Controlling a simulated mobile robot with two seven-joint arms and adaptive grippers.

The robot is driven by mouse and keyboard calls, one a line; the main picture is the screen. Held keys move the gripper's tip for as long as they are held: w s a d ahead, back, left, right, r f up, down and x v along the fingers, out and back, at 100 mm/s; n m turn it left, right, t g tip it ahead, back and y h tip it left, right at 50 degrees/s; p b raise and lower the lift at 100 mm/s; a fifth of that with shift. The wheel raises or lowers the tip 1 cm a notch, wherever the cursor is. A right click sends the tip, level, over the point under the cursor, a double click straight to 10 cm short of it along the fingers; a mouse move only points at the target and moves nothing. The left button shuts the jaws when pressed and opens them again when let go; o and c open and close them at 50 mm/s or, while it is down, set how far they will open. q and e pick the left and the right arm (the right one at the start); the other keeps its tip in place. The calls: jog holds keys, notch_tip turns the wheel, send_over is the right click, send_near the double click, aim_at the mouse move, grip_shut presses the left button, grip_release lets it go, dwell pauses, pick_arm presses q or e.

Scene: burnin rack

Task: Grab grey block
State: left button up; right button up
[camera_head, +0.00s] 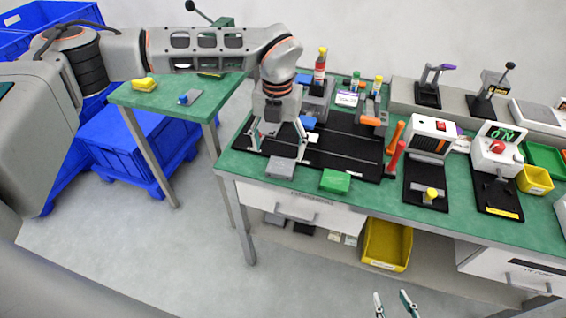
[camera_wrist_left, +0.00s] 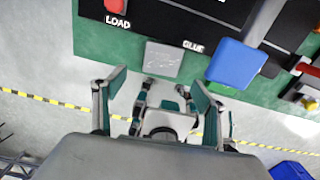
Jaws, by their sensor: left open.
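The grey block (camera_head: 281,166) lies at the front edge of the green-topped bench, beside the black mat. It also shows in the left wrist view (camera_wrist_left: 176,62), flat on the green surface beside the word GLUE. My left gripper (camera_head: 277,143) is above the bench, just behind the block in the head view, with its fingers pointing down. In the left wrist view its fingers (camera_wrist_left: 157,80) are wide apart with nothing held, and the block appears beyond the tips. My right gripper (camera_head: 392,296) is at the bottom of the head view, fingers apart and empty, in front of the bench.
A green block (camera_head: 335,181) lies right of the grey one. A blue part (camera_wrist_left: 237,62) stands close to the right finger in the left wrist view. Bottles, red and orange handles (camera_head: 395,150) and test devices crowd the bench behind and right. A yellow bin (camera_head: 387,245) sits below.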

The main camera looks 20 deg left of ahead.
aim_at(279, 171)
pick_arm(q)
jog(key=f, duration=0.7)
jog(key=shift+s+d+f+p, duration=0.2)
jog(key=shift+s+f+p, duration=0.1)
jog(key=shift+s, duration=0.1)
jog(key=c, duration=1.2)
